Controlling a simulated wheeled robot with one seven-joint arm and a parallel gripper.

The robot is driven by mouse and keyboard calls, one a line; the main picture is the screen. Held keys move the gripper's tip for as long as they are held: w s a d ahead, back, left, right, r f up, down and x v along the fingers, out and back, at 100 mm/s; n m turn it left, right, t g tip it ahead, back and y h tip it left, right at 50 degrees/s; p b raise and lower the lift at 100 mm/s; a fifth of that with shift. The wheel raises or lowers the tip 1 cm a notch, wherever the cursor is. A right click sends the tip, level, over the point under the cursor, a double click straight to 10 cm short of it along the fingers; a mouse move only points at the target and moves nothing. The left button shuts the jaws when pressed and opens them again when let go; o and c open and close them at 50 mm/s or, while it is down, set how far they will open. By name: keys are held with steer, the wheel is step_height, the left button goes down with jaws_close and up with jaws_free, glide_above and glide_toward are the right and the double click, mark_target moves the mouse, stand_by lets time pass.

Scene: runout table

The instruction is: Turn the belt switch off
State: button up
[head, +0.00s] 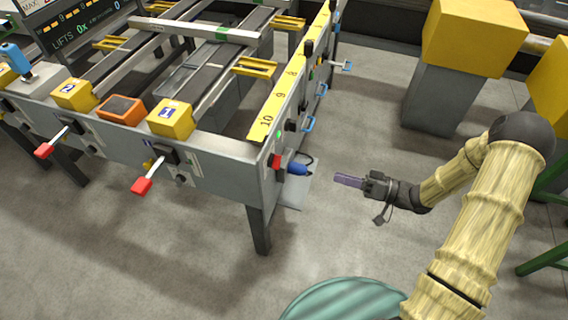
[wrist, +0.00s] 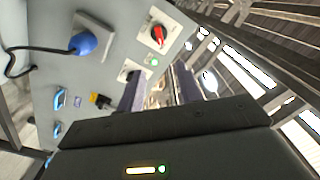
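A red knob (wrist: 158,35) on a pale plate sits on the grey side panel in the wrist view; it is likely the belt switch, but its label and position cannot be read. In the head view the red part (head: 275,161) shows at the table's near corner, beside a blue plug (head: 297,169). My gripper (head: 347,180) is right of the panel, apart from it, with its fingers pointing towards it. In the wrist view my gripper (wrist: 160,84) has its two fingers spread with nothing held between them. The red knob is beyond the fingertips, above them in the picture.
The blue plug (wrist: 83,43) with a black cable is left of the knob. Blue handles (wrist: 57,130) stick out farther along the panel. Two red-tipped levers (head: 142,185) jut from the table front. Yellow-topped grey blocks (head: 440,95) stand behind my arm. The floor between is clear.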

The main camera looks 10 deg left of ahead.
mark_target(275, 161)
steer(key=w+a+b, duration=0.1)
steer(key=a, duration=1.6)
steer(key=shift+w+a, duration=0.2)
steer(key=shift+c, duration=0.2)
jaws_close()
